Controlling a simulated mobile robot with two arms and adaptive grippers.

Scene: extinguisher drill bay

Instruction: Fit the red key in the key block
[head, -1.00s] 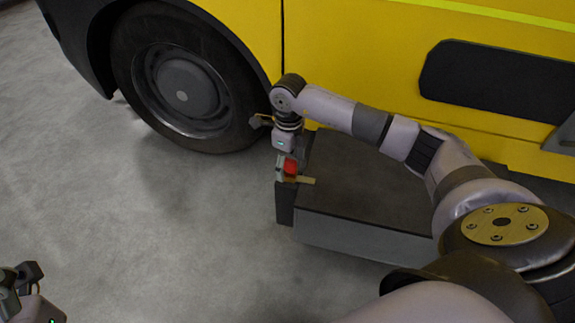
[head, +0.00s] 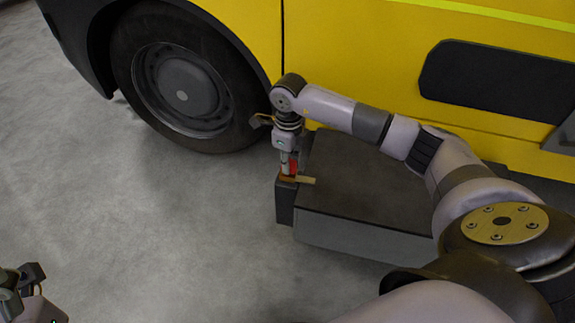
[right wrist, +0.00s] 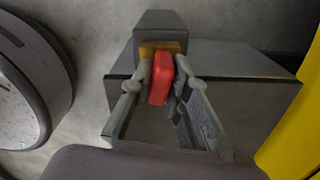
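The red key (head: 293,167) is upright at the left end of a dark box, and its large red face shows in the right wrist view (right wrist: 160,80). My right gripper (head: 287,172) points down with its fingers shut on the key, one on each side (right wrist: 163,72). Just beyond the key is a brass-coloured piece (right wrist: 162,46), by a dark block (head: 285,205) that looks like the key block. The key's lower end is hidden; I cannot tell whether it sits in a slot. My left gripper (head: 24,276) is cut off at the lower left, away from the block.
A long dark box (head: 370,185) with a grey side runs right from the block, under my right arm. A yellow vehicle (head: 350,40) with a large black wheel (head: 183,85) stands close behind. The grey floor (head: 170,240) at left is clear.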

